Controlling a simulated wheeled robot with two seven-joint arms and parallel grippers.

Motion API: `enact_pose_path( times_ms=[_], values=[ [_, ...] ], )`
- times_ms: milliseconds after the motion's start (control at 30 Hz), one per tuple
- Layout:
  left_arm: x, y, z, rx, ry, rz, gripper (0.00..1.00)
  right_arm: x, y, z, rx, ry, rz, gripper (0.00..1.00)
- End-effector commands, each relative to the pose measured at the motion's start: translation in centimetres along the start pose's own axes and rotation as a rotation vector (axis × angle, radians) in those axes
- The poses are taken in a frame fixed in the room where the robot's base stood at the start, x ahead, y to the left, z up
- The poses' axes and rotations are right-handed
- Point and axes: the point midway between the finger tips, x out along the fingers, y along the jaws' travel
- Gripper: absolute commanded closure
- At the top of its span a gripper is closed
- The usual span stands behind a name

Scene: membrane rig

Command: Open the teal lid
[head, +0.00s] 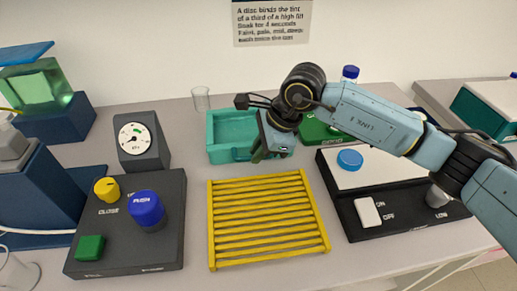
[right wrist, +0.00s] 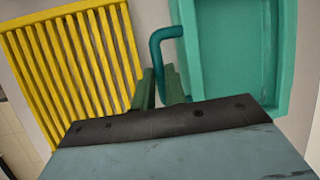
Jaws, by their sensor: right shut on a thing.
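A teal rectangular piece (head: 213,146) with a raised rim and a sunken middle lies behind the yellow rack. I cannot tell whether it is a lid or an open box. It also shows in the right wrist view (right wrist: 203,60), with a darker teal bent handle (right wrist: 158,58) on its near side. My right gripper (head: 265,152) is at its right front in the head view. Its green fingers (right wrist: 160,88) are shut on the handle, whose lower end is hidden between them. My left gripper is not in view.
The yellow slatted rack (head: 265,222) lies just in front. A black control box (head: 125,240) with a blue push knob stands at left, below a dial gauge (head: 140,143). A switch panel (head: 400,215) is at right. A clear glass (head: 201,99) stands behind the teal piece.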

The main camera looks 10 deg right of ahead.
Motion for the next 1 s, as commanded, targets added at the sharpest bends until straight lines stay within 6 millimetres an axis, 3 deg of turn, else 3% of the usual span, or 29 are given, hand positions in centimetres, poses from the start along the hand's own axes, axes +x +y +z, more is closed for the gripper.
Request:
enact_pose_path(
  times_ms=[367, 733, 1000],
  values=[
    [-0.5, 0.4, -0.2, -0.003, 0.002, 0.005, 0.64, -0.8, -0.3, 0.3, 0.013, 0.000, 0.029, 1.00],
    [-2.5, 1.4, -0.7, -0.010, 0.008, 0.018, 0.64, -5.0, -2.7, 2.1, 0.102, -0.005, 0.236, 1.00],
    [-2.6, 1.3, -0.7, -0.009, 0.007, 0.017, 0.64, -7.7, -5.2, 3.1, 0.097, -0.003, 0.224, 1.00]
  ],
)
